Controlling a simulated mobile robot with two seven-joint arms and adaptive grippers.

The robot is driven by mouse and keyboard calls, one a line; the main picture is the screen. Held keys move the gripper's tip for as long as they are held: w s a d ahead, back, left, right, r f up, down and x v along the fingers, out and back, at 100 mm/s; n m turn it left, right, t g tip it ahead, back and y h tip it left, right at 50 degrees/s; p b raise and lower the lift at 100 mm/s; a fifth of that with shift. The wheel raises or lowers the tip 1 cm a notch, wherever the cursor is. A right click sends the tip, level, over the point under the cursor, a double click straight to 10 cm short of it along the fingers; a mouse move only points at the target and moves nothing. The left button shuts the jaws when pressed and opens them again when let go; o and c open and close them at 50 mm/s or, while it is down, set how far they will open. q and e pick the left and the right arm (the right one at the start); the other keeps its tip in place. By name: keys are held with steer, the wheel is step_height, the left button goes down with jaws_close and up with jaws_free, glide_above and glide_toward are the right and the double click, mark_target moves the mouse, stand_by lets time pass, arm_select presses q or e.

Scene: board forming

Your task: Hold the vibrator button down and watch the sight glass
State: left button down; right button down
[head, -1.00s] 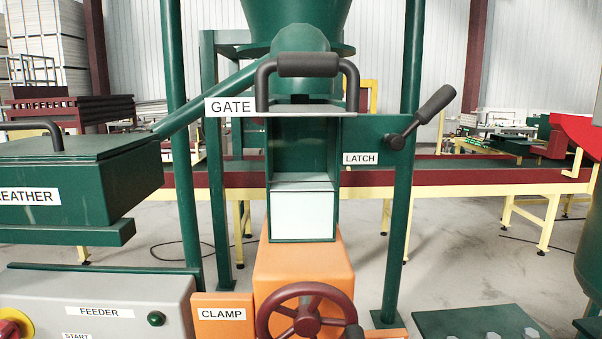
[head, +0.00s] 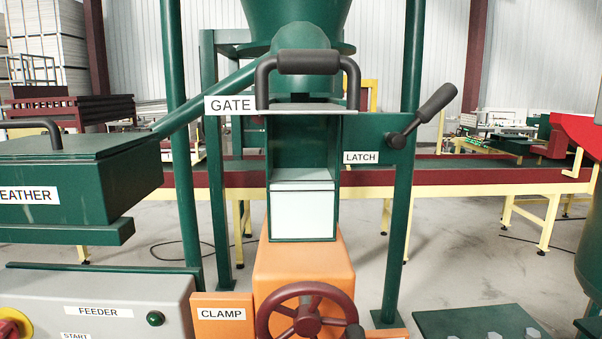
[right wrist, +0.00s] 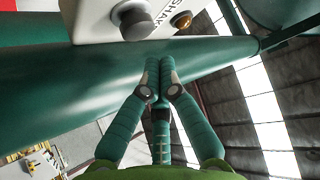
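The green chute under the GATE plate (head: 230,105) has a front window, seemingly the sight glass (head: 303,215), with pale material behind its lower part and a dark line near the material's top. In the right wrist view a white box (right wrist: 95,22) carries a partly cut-off label reading SHAK, a grey round button (right wrist: 132,20) and a smaller brass-coloured knob (right wrist: 181,20). My right gripper (right wrist: 157,68) is shut and empty, its fingertips together just below the box. I cannot tell whether it touches a button. My left gripper is out of view.
A LATCH lever (head: 425,115) sits right of the chute. The orange CLAMP block (head: 305,265) and its handwheel (head: 307,312) stand below. The FEEDER panel (head: 95,295) is at lower left, under the green box (head: 75,180). A green beam (right wrist: 60,75) runs behind my right fingers.

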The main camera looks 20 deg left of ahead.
steer(key=shift+s+d+b, duration=0.15)
steer(key=shift+s+d, duration=0.25)
steer(key=shift+s, duration=0.45)
steer(key=shift+s+d+b, duration=0.15)
steer(key=shift+s+d, duration=0.2)
steer(key=shift+s, duration=0.5)
